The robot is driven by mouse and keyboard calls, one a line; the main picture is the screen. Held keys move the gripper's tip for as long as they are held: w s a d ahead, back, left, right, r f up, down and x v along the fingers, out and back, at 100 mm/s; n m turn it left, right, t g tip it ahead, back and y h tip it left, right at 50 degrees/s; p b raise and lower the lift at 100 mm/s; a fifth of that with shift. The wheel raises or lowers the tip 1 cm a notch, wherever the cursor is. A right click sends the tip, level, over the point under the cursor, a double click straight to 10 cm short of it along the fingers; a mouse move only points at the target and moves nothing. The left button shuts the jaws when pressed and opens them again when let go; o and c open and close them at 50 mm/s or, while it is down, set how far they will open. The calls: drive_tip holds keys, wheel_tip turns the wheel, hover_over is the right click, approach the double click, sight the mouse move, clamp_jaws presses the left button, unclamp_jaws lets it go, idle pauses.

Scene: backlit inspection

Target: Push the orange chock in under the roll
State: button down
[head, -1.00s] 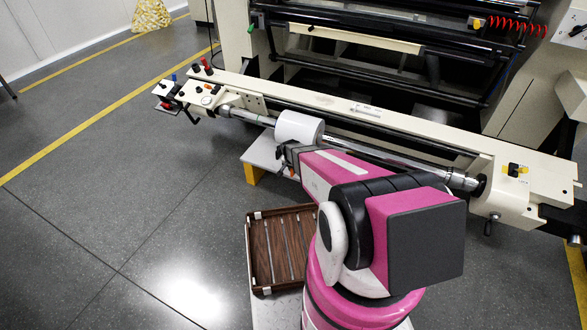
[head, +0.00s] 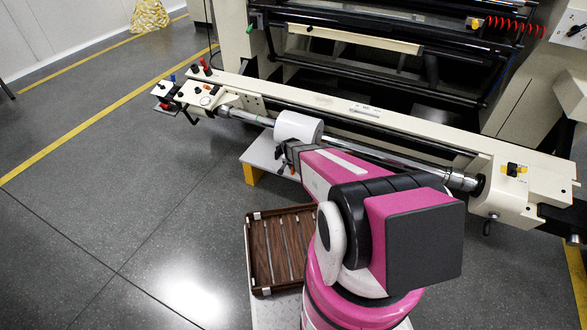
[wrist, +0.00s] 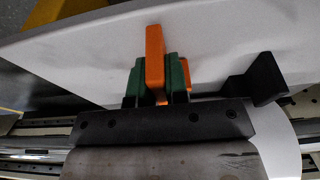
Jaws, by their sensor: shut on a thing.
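The orange chock (wrist: 155,58) shows in the wrist view as an upright orange slab with a smaller orange part to its right. My gripper (wrist: 157,85) has its green fingers shut on it, one on each side. The chock is over or on a pale surface; contact cannot be told. The white roll (head: 298,127) is on the steel shaft in the head view, just above my gripper (head: 287,157) in the picture. A white curved part, likely the roll, shows at the lower right of the wrist view (wrist: 277,140).
A white platform (head: 260,152) with a yellow-orange leg lies below the roll. A black angled piece (wrist: 262,80) stands right of the fingers. The cream machine beam (head: 350,108) runs behind the shaft. A brown slatted tray (head: 254,270) sits near my base. Floor at left is clear.

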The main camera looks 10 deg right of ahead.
drive_tip(key=shift+w+d, duration=0.65)
drive_tip(key=shift+w, duration=0.3)
drive_tip(key=shift+w+d, duration=0.7)
drive_tip(key=shift+w, duration=0.2)
drive_tip(key=shift+w+d, duration=0.65)
drive_tip(key=shift+w, duration=0.3)
idle(0.4)
drive_tip(key=c, duration=1.1)
unclamp_jaws()
drive_tip(key=shift+o, duration=0.2)
drive_tip(key=shift+r, duration=0.1)
